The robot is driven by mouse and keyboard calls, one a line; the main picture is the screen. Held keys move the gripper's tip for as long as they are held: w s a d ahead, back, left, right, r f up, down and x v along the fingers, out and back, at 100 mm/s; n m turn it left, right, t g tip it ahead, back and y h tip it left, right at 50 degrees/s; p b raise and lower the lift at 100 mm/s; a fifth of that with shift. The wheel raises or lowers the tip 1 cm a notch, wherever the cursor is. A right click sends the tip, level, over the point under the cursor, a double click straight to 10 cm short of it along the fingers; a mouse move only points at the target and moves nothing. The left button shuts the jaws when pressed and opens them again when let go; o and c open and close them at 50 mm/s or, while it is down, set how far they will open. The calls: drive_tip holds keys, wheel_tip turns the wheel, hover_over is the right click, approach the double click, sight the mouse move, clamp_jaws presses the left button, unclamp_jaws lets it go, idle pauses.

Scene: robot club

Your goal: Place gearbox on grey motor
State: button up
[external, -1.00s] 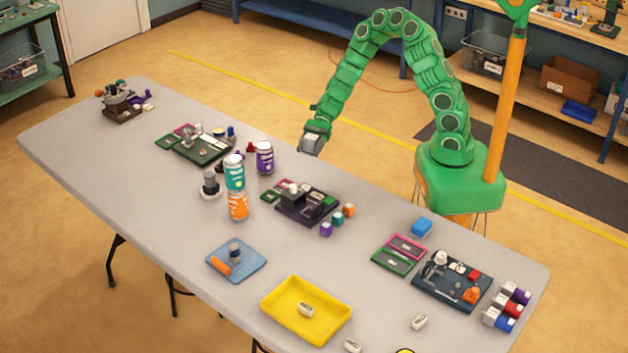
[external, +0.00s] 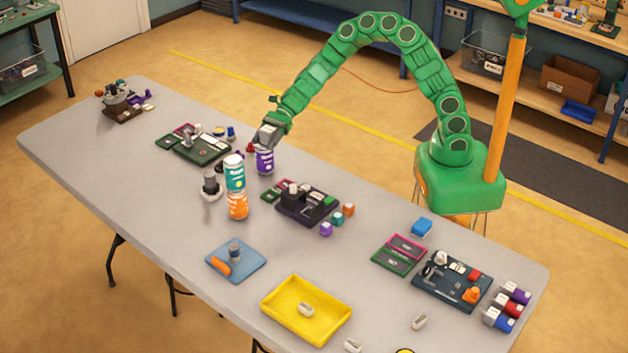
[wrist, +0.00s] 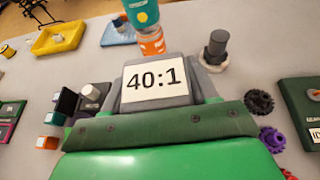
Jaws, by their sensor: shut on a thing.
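A grey box with a white "40:1" label, the gearbox (wrist: 156,83), is held in my gripper (external: 267,136). The gripper is shut on it, above the table near the purple can (external: 265,162); the fingers themselves are mostly hidden in the wrist view. A dark grey cylinder with a lighter top, seemingly the grey motor (external: 210,182), stands upright on a pale round base, left of and nearer than my gripper. It also shows in the wrist view (wrist: 217,45), just beyond the gearbox to the right, apart from it.
A teal can (external: 235,176) stands on an orange can (external: 238,206) beside the grey cylinder. A dark tray of parts (external: 304,211) lies to the right and a green board (external: 202,151) to the left. A blue mat (external: 222,272) and yellow tray (external: 291,325) lie nearer.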

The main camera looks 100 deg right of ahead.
drive_tip(key=w+a+r+m, duration=0.1)
drive_tip(key=w+a+r, duration=0.4)
drive_tip(key=w+r, duration=0.15)
drive_tip(key=h, duration=0.1)
hover_over(206, 177)
drive_tip(key=s, duration=0.3)
drive_tip(key=shift+t, duration=0.3)
drive_tip(key=f, duration=0.6)
drive_tip(key=shift+w+d+f, duration=0.2)
drive_tip(key=shift+w+f, duration=0.05)
drive_tip(key=shift+f, duration=0.15)
drive_tip(key=shift+w+f, duration=1.3)
drive_tip(key=shift+f, duration=1.7)
drive_tip(key=shift+f, duration=0.15)
drive_tip(key=o, duration=1.2)
